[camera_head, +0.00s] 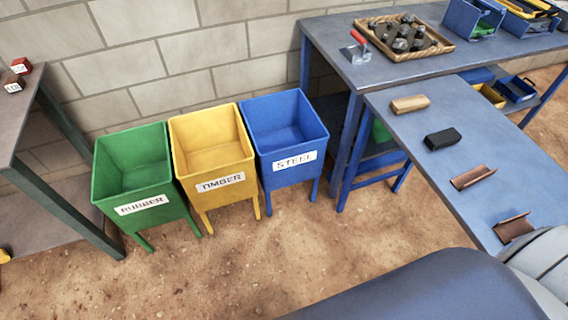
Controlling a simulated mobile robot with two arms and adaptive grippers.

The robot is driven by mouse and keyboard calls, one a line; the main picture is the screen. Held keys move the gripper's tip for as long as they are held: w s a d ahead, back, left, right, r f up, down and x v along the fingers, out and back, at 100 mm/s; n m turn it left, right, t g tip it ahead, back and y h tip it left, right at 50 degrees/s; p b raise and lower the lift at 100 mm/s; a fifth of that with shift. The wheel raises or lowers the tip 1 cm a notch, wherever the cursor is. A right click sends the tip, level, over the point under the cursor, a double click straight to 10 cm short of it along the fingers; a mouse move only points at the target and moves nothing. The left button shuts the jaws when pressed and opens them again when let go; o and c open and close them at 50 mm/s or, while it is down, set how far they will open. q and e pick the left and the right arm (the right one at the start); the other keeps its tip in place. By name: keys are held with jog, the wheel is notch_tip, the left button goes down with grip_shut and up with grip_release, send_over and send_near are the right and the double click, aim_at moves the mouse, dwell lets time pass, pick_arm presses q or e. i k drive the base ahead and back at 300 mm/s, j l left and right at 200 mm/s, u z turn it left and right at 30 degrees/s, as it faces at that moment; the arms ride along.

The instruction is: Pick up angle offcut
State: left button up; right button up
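Two rusty brown metal offcuts lie on the blue bench (437,178) at the right. One angled offcut (473,177) is long and narrow, with a raised edge. The other bent offcut (514,227) lies closer to the bench's near end and is shorter and wider. I cannot tell for sure which one is the angle offcut. A black block (442,139) and a tan wooden block (410,104) lie farther back in the same row. Neither of my grippers shows in the head view.
Three open bins stand on legs by the wall: green RUBBER (130,200), yellow TIMBER (222,174) and blue STEEL (290,172). A wooden tray (441,47) of dark lumps sits on the rear bench beside a red-handled tool (357,46). Dirt floor before the bins is clear.

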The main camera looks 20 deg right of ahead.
aim_at(469, 179)
jog(key=z, duration=2.1)
